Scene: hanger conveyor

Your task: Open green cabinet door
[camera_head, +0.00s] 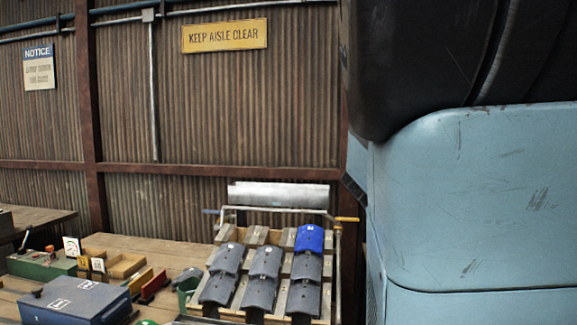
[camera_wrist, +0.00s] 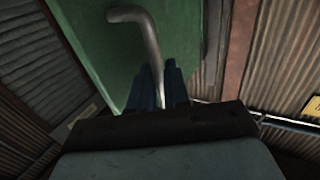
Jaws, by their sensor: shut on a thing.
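In the wrist view, a green cabinet door (camera_wrist: 92,42) fills the upper middle as a flat panel, tilted in the picture. A grey bent bar handle (camera_wrist: 150,38) stands out from it and runs down between my fingers. My gripper (camera_wrist: 160,78) has two dark blue fingers, shut on the handle, one on each side of it. The door's edges are only partly in view, so I cannot tell how far it is open. The head view does not show the green door or my gripper; my blue arm covers its right side.
In the head view, a wooden bench (camera_head: 187,251) carries a slanted rack with grey curved pieces and one blue piece (camera_head: 309,238). A blue box (camera_head: 75,302) and a green box (camera_head: 42,264) stand at left. Corrugated walls (camera_head: 240,110) stand behind.

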